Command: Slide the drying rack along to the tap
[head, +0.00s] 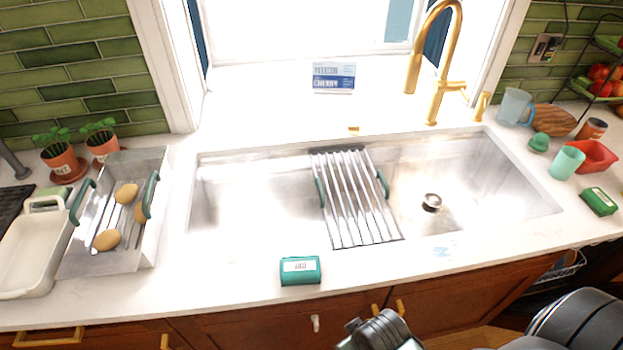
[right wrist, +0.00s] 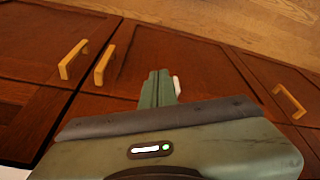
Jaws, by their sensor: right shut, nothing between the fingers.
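The drying rack (head: 355,198) is a set of parallel steel bars with green side handles. It lies across the sink from back rim to front rim, near the middle. The gold tap (head: 436,95) stands behind the sink, to the right of the rack. My right gripper (right wrist: 162,74) is shut and empty, in front of the brown cabinet doors. It is below the counter and apart from the rack. In the head view only part of my right arm shows at the bottom. My left gripper is not in view.
A green box (head: 300,270) sits on the front counter edge, left of the rack's front end. A steel colander (head: 75,262) with potatoes stands left of the sink. The basin (head: 470,180) right of the rack is clear. Cabinet handles (right wrist: 104,64) stick out near my right gripper.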

